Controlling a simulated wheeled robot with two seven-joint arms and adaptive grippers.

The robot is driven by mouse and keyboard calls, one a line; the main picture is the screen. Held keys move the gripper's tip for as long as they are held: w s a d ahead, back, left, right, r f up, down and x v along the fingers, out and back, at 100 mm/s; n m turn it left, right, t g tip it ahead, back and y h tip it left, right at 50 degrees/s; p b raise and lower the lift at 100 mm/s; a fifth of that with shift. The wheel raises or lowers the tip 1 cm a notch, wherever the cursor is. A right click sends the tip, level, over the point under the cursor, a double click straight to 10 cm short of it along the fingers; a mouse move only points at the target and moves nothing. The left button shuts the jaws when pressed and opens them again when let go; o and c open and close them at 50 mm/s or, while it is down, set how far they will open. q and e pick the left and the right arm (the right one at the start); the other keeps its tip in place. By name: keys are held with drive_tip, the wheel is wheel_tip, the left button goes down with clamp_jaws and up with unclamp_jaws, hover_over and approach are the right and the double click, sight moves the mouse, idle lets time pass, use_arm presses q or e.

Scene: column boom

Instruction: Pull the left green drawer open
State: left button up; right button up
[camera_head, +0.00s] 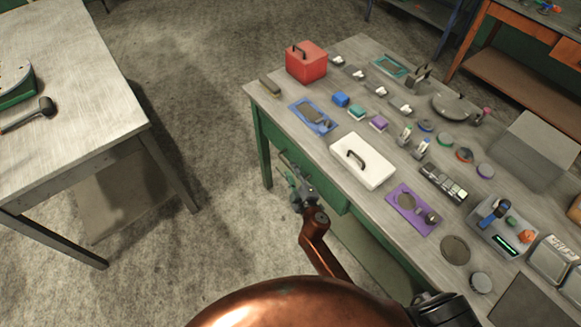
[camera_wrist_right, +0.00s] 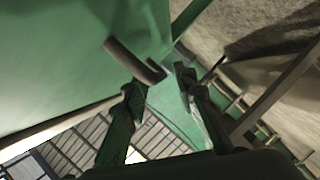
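The green drawer (camera_head: 328,192) is in the front of the workbench, under the tabletop, in the head view. Its green front (camera_wrist_right: 60,60) fills the upper left of the right wrist view. A grey bar handle (camera_wrist_right: 132,60) sticks out from that front. My right gripper (camera_head: 291,172) is beside the drawer front, below the table edge. In the wrist view its two fingers (camera_wrist_right: 160,80) are apart, with the end of the handle by the gap between them. I cannot tell whether they touch it. My left gripper is not in view.
The workbench top (camera_head: 272,107) carries a red box (camera_head: 306,63), a white box (camera_head: 363,163) with a dark handle, a purple tray (camera_head: 405,221) and several small parts. Another table (camera_head: 80,70) with a hammer (camera_head: 30,116) stands left. Open floor (camera_head: 210,130) lies between.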

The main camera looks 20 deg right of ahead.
drive_tip(key=shift+x, duration=1.45)
drive_tip(key=shift+c, duration=0.3)
clamp_jaws()
